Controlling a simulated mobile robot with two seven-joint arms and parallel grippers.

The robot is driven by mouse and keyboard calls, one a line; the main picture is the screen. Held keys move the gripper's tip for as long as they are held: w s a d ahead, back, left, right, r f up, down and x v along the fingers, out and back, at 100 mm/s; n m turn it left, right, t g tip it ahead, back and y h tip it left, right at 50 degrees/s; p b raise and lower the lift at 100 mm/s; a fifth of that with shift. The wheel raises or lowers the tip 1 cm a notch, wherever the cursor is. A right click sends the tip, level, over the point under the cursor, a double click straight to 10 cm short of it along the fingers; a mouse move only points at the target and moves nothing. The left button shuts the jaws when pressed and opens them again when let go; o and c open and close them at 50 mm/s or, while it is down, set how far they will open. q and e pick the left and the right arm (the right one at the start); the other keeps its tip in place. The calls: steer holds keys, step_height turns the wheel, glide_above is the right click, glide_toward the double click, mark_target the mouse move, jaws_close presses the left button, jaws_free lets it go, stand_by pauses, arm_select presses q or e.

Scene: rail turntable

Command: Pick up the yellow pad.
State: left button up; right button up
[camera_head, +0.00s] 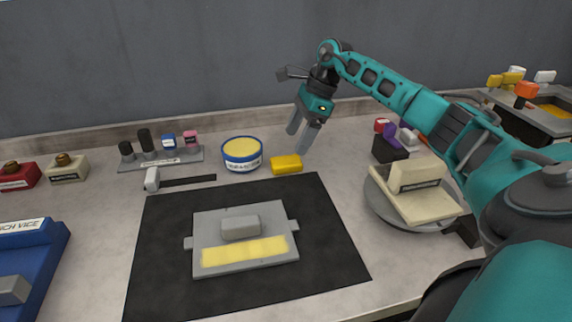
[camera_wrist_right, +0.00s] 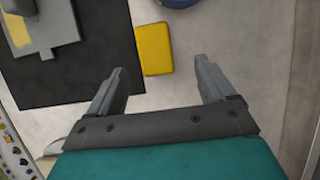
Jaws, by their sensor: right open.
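The yellow pad (camera_head: 286,165) is a small block lying on the grey bench, just past the back edge of the black mat and right of a round tub. My right gripper (camera_head: 299,138) is above the bench, a little behind and to the right of the pad, pointing down with its fingers apart and empty. In the right wrist view the pad (camera_wrist_right: 155,49) lies ahead of the open fingers (camera_wrist_right: 160,80), between their lines and nearer the left one, not touching either. My left gripper is not in view.
A blue-rimmed tub (camera_head: 242,154) stands close left of the pad. The black mat (camera_head: 160,260) holds a grey plate (camera_head: 215,220) with a yellow strip. A round turntable (camera_head: 385,205) carries a cream block at right. A blue vice (camera_head: 40,245) sits at left.

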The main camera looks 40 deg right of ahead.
mark_target(287, 160)
steer(key=shift+s+a+x, duration=0.1)
steer(key=shift+a+x, duration=0.05)
steer(key=shift+x, duration=1.35)
steer(key=shift+s+a+x, duration=0.1)
steer(key=shift+a+x, duration=0.05)
steer(key=shift+x, duration=1.4)
steer(key=shift+r, duration=0.15)
steer(key=shift+c, duration=0.5)
steer(key=c, duration=1)
